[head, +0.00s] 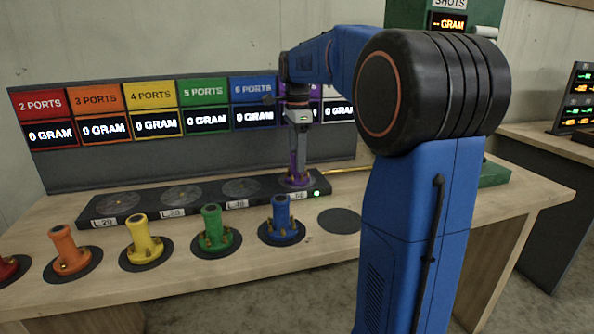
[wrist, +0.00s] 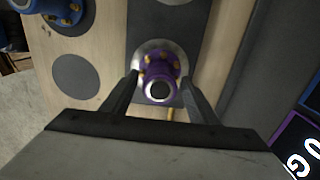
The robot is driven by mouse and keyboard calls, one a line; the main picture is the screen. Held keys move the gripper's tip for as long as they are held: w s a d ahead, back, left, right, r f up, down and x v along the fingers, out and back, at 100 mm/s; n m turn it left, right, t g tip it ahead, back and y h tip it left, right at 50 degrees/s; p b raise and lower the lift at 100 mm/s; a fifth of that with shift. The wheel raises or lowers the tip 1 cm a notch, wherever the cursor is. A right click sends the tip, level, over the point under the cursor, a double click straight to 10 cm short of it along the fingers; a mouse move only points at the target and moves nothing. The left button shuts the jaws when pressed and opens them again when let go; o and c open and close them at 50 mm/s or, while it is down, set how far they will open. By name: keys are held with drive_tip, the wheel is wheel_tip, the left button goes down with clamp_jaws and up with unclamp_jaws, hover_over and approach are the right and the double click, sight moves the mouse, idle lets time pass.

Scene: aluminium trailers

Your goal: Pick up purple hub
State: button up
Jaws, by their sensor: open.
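The purple hub (head: 297,168) stands on the rightmost round spot of the dark station strip, below my gripper (head: 299,150) in the head view. In the wrist view the purple hub (wrist: 160,75) is seen from above, with yellow fittings around it. My gripper (wrist: 158,92) is open there, one finger on each side of the hub. I cannot tell whether the fingers touch it. My gripper partly hides the hub in the head view.
Blue (head: 281,218), green (head: 212,228), yellow (head: 140,240) and orange (head: 69,250) hubs stand on dark discs along the table front. An empty disc (head: 340,220) lies right of the blue hub. A display panel (head: 110,160) stands behind the strip (head: 210,196).

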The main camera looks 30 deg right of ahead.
drive_tip(key=shift+f, duration=1.3)
drive_tip(key=shift+c, duration=0.6)
clamp_jaws()
drive_tip(key=shift+r, duration=0.1)
